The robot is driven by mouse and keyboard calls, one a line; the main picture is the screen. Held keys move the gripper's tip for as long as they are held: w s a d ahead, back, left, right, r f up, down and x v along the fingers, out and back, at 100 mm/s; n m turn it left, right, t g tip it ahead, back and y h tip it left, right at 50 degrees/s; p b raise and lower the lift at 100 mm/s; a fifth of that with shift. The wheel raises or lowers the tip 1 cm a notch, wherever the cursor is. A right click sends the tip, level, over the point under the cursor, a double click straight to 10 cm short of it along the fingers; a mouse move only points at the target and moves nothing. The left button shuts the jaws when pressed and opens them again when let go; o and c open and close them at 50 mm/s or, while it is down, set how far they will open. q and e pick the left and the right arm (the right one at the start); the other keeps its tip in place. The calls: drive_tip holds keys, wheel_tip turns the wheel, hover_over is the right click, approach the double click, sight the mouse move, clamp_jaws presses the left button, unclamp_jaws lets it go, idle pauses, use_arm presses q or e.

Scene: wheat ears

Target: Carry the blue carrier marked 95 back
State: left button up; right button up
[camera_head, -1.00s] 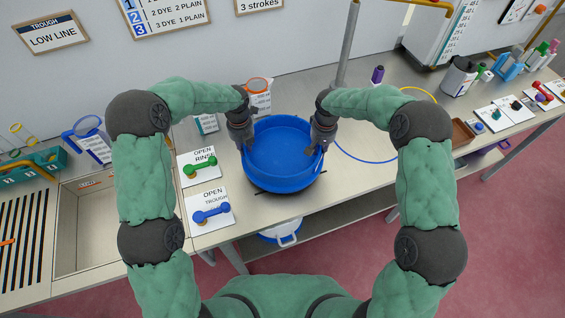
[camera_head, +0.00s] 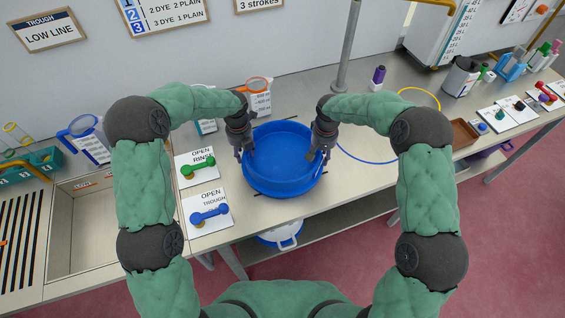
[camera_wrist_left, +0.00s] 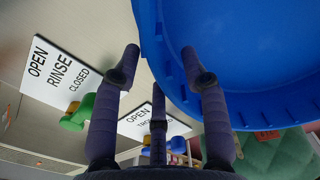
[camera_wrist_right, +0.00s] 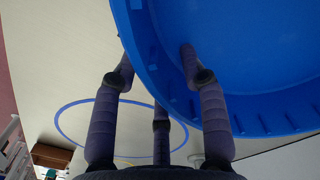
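A round blue tub (camera_head: 284,184) sits on the counter in the head view, between my two grippers. I cannot read a 95 on it. My left gripper (camera_head: 243,150) is open at its left rim; in the left wrist view (camera_wrist_left: 160,62) one finger is inside the tub wall and one outside, spread apart. My right gripper (camera_head: 323,152) is open at the right rim, and the right wrist view (camera_wrist_right: 157,62) shows its fingers spread likewise. A small blue rack-like carrier (camera_head: 512,66) stands at the far right; its marking is too small to read.
Valve cards with a green handle (camera_head: 196,166) and a blue handle (camera_head: 210,214) lie left of the tub. A blue ring outline (camera_head: 372,161) marks clear counter to the right. A post (camera_head: 349,45) stands behind. A blue-white vessel (camera_head: 283,236) shows below the counter.

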use_arm(q)
drive_tip(key=shift+d, duration=0.1)
use_arm(e)
drive_tip(key=shift+a, duration=0.1)
use_arm(q)
drive_tip(key=shift+r, duration=0.45)
use_arm(e)
wheel_tip(320, 180, up, 12)
drive_tip(key=shift+a+f, duration=0.1)
use_arm(q)
wheel_tip(320, 180, up, 11)
idle(0.4)
drive_tip(key=shift+r, duration=0.1)
idle(0.3)
